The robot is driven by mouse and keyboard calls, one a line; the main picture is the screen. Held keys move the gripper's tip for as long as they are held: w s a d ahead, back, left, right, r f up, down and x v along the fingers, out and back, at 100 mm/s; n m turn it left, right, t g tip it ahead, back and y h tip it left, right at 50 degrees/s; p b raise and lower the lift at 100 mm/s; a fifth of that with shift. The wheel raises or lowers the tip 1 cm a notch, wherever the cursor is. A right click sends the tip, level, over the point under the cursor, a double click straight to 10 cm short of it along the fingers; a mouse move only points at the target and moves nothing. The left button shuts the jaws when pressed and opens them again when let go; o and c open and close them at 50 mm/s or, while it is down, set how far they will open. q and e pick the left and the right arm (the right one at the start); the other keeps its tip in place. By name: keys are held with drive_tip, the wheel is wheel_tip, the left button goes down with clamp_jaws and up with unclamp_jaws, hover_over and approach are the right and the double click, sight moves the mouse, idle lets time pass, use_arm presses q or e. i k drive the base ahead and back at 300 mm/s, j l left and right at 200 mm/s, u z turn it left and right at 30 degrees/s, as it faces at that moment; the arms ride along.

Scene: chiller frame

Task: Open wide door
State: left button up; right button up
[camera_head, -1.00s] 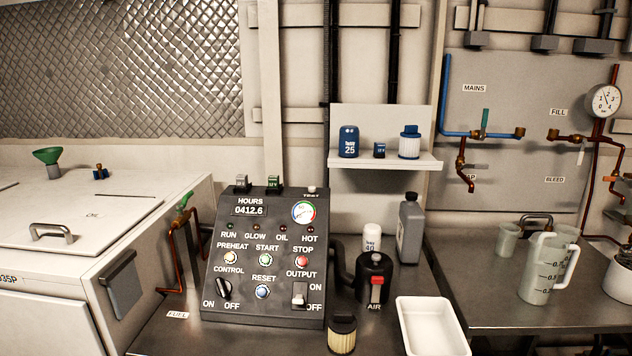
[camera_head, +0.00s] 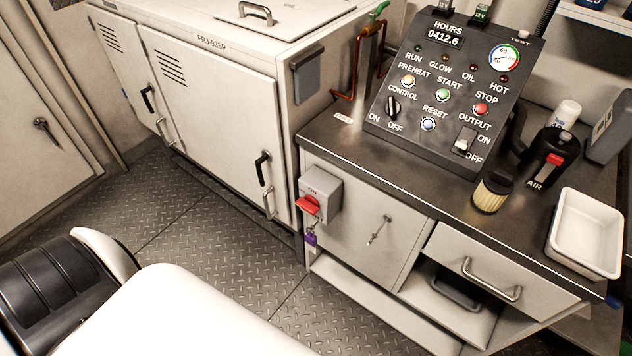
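The white cabinet marked FRJ-935P stands at the upper left, with two doors on its front. The wide door (camera_head: 215,125) is the right one; it has a louvre at its upper left and looks shut. A black handle (camera_head: 262,168) sits near its right edge, with a silver pull (camera_head: 270,203) just below. The narrower door (camera_head: 122,70) on the left also looks shut, with a black handle (camera_head: 147,98) and a silver pull (camera_head: 162,130). Neither of my grippers is in view.
The tread-plate floor (camera_head: 200,225) before the wide door is clear. My own white and black parts fill the bottom left.

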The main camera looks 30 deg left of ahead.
sight(224, 113)
drive_tip(key=u, duration=1.75)
